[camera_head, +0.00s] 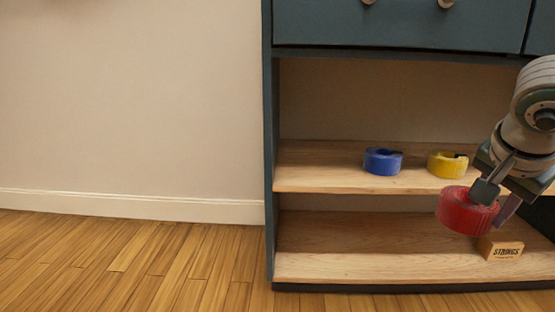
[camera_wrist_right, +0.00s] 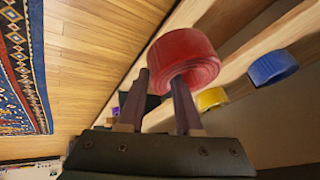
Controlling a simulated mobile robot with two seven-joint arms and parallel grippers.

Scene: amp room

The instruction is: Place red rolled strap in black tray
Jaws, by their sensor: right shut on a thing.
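The red rolled strap (camera_head: 462,212) is held by my right gripper (camera_head: 494,199), in front of the shelves at the right of the head view. In the right wrist view the strap (camera_wrist_right: 184,58) sits at the fingertips of the right gripper (camera_wrist_right: 161,80), which is shut on it. I cannot clearly make out the black tray. A dark patch (camera_head: 537,217) shows at the right edge of the head view behind my arm, and I cannot tell what it is. My left gripper is not in view.
A blue rolled strap (camera_head: 383,161) and a yellow one (camera_head: 447,165) stand on the upper shelf (camera_head: 320,175). A small box marked "STRINGS" (camera_head: 500,248) sits on the lower shelf (camera_head: 350,262). Drawers are above. A patterned rug (camera_wrist_right: 22,65) lies on the wooden floor.

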